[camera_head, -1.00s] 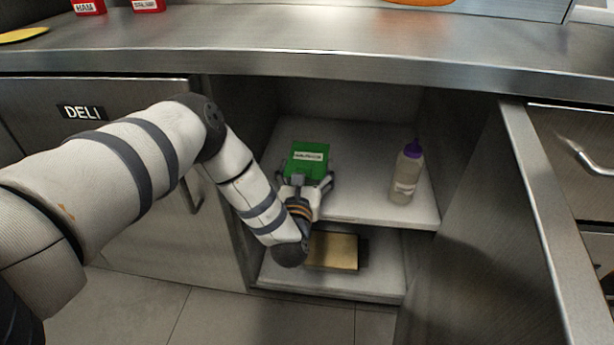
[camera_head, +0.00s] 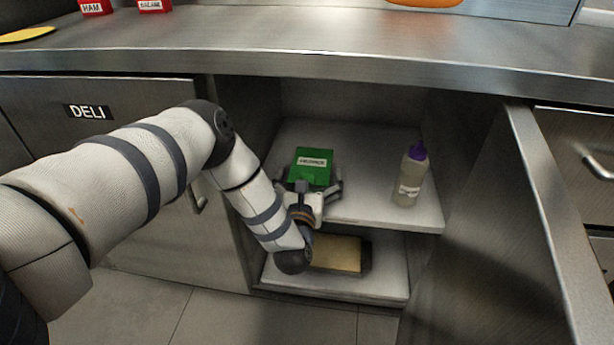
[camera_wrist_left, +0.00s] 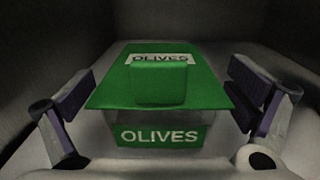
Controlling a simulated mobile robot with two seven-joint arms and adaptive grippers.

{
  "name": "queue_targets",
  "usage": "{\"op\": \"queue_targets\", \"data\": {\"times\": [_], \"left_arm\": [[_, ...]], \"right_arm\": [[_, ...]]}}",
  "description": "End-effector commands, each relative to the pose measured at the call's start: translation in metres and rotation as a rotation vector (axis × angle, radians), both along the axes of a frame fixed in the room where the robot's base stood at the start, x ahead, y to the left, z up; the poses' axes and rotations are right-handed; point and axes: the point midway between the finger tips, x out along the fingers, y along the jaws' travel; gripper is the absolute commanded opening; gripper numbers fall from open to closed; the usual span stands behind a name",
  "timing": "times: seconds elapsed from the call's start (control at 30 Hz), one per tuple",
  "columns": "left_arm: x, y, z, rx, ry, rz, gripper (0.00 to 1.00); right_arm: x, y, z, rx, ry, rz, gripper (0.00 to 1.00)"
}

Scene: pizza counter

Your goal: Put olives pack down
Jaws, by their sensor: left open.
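The green olives pack (camera_head: 312,167) stands on the upper shelf (camera_head: 385,214) inside the open cabinet. In the left wrist view the olives pack (camera_wrist_left: 160,134) shows its white label lettering on the top and front. My left gripper (camera_head: 315,185) is in front of the pack. In the left wrist view its two fingers (camera_wrist_left: 162,95) are spread wide, one on each side of the pack, with a gap to it on both sides. My right gripper is not in view.
A bottle with a purple cap (camera_head: 411,177) stands to the right on the same shelf. A tan box (camera_head: 337,254) lies on the lower shelf. The cabinet door (camera_head: 520,230) stands open at right. The counter edge (camera_head: 330,66) overhangs above.

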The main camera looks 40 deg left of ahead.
Motion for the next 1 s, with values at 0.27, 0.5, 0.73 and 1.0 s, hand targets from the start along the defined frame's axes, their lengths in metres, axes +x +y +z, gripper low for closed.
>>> {"op": "queue_targets", "data": {"times": [0.27, 0.5, 0.73, 1.0], "left_arm": [[-0.058, -0.037, -0.001, -0.004, 0.007, -0.003, 0.99], [-0.092, -0.058, 0.004, -0.001, 0.000, -0.001, 0.99], [-0.099, -0.062, -0.001, -0.001, 0.003, -0.001, 0.99], [-0.098, -0.061, -0.001, -0.001, 0.003, -0.001, 0.99]], "right_arm": [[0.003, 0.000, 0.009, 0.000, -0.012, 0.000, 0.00], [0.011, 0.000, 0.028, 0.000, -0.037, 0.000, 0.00], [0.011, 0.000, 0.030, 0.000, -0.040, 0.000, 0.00], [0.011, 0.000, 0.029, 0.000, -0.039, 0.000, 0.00]]}}
